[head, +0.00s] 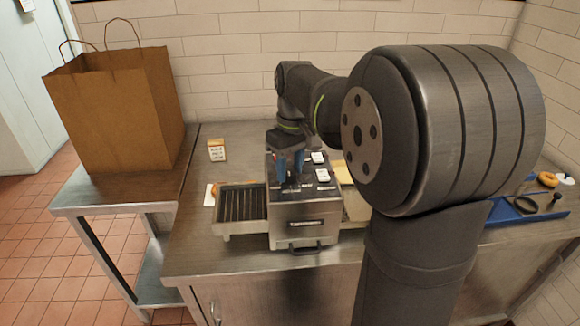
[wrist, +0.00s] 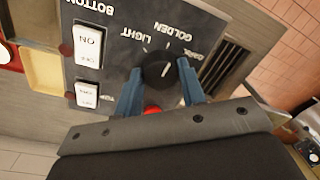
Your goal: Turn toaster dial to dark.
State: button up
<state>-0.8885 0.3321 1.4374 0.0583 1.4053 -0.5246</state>
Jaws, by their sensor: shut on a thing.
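The steel toaster (head: 303,215) stands on the counter, with its dark control panel on top. In the wrist view its round black dial (wrist: 157,72) sits between my gripper's two blue fingers, and my gripper (wrist: 159,68) is shut on it. The dial's white pointer line points up, roughly toward the GOLDEN label (wrist: 172,38). LIGHT (wrist: 138,32) is to the left; a smaller label to the right is partly blurred. In the head view my gripper (head: 289,172) reaches down onto the panel, and the dial is hidden there.
White rocker switches (wrist: 89,45) are beside the dial, and a red light (wrist: 152,108) is just below it. A conveyor rack (head: 240,205) extends left of the toaster. A brown paper bag (head: 115,110) stands on the left table. A blue tray (head: 520,208) is at the right.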

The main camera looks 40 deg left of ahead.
aim_at(295, 172)
jog(key=m, duration=0.9)
jog(key=shift+s+m, duration=0.1)
jog(key=shift+m, duration=0.3)
jog(key=shift+y, duration=0.3)
jog(key=o, duration=1)
jog(key=r, duration=1.1)
jog(key=d+r, duration=0.1)
jog(key=r, duration=0.5)
jog(key=shift+w+r, duration=0.25)
jog(key=shift+f, duration=0.1)
